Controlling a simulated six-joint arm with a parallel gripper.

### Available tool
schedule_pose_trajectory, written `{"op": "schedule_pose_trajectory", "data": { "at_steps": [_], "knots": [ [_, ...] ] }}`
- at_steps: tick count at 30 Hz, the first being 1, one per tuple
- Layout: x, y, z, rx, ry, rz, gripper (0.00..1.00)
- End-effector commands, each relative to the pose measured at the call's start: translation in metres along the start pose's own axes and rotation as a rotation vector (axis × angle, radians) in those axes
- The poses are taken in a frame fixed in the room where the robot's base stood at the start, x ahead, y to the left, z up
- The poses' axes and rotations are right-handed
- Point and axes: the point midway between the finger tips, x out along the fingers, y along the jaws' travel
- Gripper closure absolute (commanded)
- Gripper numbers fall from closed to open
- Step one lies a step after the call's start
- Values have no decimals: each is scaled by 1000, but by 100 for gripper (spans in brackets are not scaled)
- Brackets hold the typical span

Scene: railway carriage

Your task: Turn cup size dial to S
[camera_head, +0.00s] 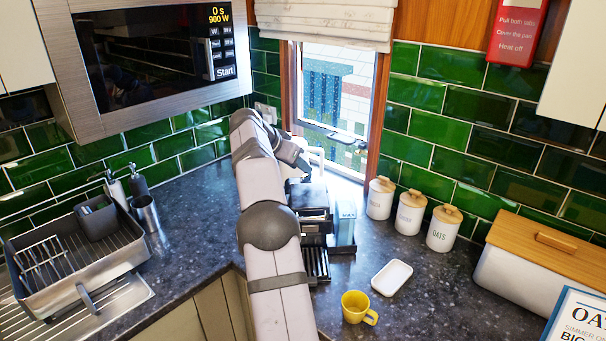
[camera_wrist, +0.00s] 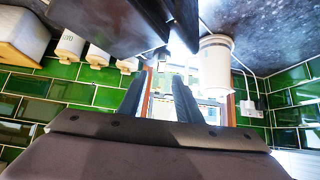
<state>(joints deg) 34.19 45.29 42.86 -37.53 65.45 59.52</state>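A dark coffee machine (camera_head: 312,198) with a blue-grey tank (camera_head: 345,225) on its right side stands on the counter below the window. My arm hides its left part in the head view. I cannot make out the cup size dial or its S mark in either view. In the wrist view, which is upside down, a dark body that looks like the machine (camera_wrist: 105,22) is at the top. My gripper (camera_wrist: 158,92) points toward the window with two dark fingers apart and nothing visible between them. In the head view the fingers cannot be made out.
A white container (camera_wrist: 215,62) stands close to the fingers in the wrist view. Three white canisters (camera_head: 409,214) stand right of the machine. A yellow cup (camera_head: 356,307) and a white dish (camera_head: 391,277) are in front. A dish rack (camera_head: 70,262) is at left, under a microwave (camera_head: 150,55).

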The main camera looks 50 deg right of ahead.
Motion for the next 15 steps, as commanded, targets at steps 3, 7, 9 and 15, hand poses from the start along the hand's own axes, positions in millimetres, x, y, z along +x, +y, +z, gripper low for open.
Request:
{"op": "schedule_pose_trajectory", "data": {
  "at_steps": [3,7,9,15],
  "knots": [
    [-12,-1,1,-1,0,-2,69],
    [-18,0,1,-1,0,-1,69],
    [-19,0,0,-1,-1,-1,69],
    [-20,0,0,-1,-1,0,69]
  ]
}}
